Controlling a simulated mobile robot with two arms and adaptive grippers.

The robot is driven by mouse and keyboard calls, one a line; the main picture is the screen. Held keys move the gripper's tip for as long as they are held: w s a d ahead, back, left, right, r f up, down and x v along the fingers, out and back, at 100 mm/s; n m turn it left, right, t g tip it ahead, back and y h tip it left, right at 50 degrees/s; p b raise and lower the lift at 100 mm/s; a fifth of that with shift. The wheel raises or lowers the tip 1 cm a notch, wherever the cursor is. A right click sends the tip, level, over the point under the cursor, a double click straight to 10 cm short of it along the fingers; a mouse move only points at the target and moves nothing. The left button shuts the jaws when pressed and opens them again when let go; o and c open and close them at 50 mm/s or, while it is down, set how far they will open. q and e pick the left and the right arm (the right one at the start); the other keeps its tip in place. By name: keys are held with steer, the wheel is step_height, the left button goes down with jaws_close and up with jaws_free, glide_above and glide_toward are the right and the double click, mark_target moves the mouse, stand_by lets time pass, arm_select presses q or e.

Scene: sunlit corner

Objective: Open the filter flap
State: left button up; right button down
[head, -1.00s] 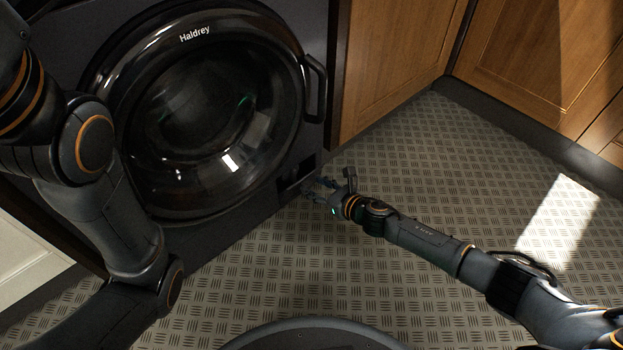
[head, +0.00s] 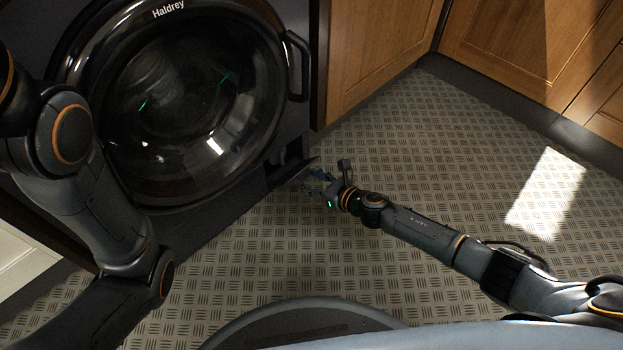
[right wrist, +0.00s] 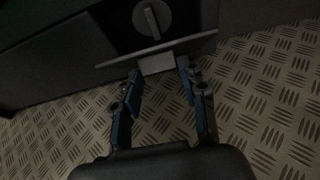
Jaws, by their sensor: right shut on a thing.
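The filter flap (right wrist: 190,47) is at the lower front of the dark washing machine and is tilted outward from its recess. It also shows in the head view (head: 304,168), beside the dark opening. A round filter knob (right wrist: 151,19) with a bar across it is visible in the recess behind the flap. My right gripper (right wrist: 157,75) is shut on the tab at the flap's edge. In the head view my right gripper (head: 316,184) is low, just above the floor. My left arm crosses the left side, but its gripper is out of the picture.
The machine's round glass door (head: 175,105) is closed, with its handle (head: 298,66) above the flap. Wooden cabinets (head: 380,50) stand at the right of the machine. The patterned floor (head: 420,140) in front is clear.

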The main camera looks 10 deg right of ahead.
steer(key=c, duration=0.9)
jaws_free()
steer(key=shift+s+d+f, duration=0.1)
steer(key=shift+f, duration=0.25)
steer(key=shift+o, duration=0.8)
steer(key=shift+r, duration=0.2)
steer(key=v, duration=1.1)
steer(key=shift+s+d+r, duration=0.2)
steer(key=shift+s+r, duration=0.05)
steer(key=shift+s, duration=0.05)
